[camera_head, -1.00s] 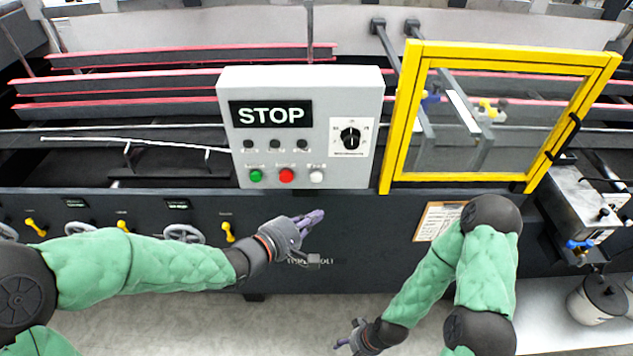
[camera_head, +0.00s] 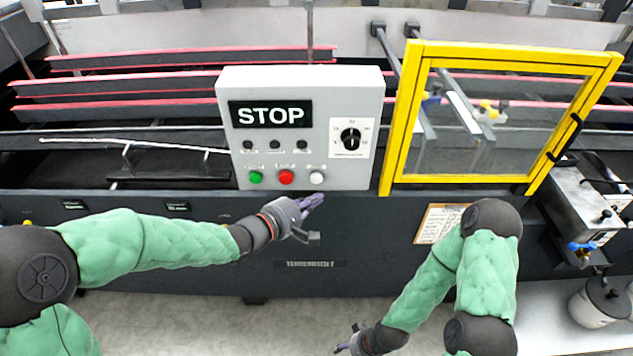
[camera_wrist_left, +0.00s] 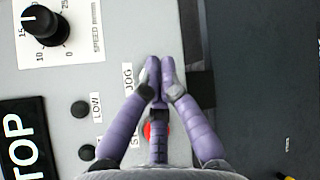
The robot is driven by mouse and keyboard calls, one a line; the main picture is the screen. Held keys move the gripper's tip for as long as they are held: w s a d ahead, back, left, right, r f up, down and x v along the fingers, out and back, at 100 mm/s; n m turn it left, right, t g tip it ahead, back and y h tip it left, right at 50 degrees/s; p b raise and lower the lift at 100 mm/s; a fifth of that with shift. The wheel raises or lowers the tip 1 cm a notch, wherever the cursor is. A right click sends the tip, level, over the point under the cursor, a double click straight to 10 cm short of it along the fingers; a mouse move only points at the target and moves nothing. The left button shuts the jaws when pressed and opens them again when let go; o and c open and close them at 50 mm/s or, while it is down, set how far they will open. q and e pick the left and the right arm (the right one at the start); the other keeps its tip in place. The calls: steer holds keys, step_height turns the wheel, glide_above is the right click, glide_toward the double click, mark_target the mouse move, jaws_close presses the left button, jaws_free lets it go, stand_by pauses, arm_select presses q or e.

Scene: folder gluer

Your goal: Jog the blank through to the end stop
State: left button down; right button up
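The grey control box (camera_head: 300,88) carries a STOP display, a green button (camera_head: 256,177), a red button (camera_head: 286,176) and a white button (camera_head: 317,178). My left gripper (camera_head: 314,200) is just below the white button, with its purple fingers pointing up at the box. In the left wrist view its fingertips (camera_wrist_left: 160,64) are together with nothing between them, beside the JOG label (camera_wrist_left: 128,78). The fingers hide the white button there and partly cover the red one (camera_wrist_left: 150,131). My right gripper (camera_head: 347,344) hangs low at the bottom edge, too small to judge. I cannot make out the blank.
A speed knob (camera_head: 350,138) sits on the box's right side. A yellow-framed clear guard (camera_head: 400,130) stands right of the box. Red-edged rails (camera_head: 120,88) run behind. A clipboard (camera_head: 438,222) hangs on the dark front panel. A pot (camera_head: 600,303) stands at lower right.

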mark_target(317, 179)
arm_select(q)
steer(key=shift+w+p, duration=0.85)
steer(key=shift+w, duration=0.8)
steer(key=shift+w+p, duration=0.45)
steer(key=shift+p, duration=0.2)
